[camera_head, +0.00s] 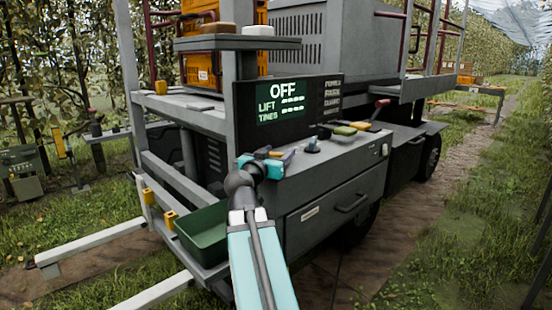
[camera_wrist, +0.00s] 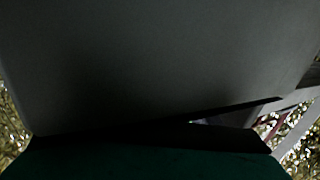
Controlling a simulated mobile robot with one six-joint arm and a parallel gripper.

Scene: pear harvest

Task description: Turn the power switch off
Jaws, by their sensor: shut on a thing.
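The dark display panel (camera_head: 288,105) on the machine reads OFF in large letters, with smaller LIFT and TINES lines below. My gripper (camera_head: 273,157) is at the left end of the grey console, below the display. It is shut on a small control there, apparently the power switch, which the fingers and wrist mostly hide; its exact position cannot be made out. In the wrist view a dark grey surface fills most of the picture and the switch cannot be identified.
A green bin (camera_head: 203,235) hangs at lower left. A drawer with a handle (camera_head: 352,203) is in the front. Grass lies at right.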

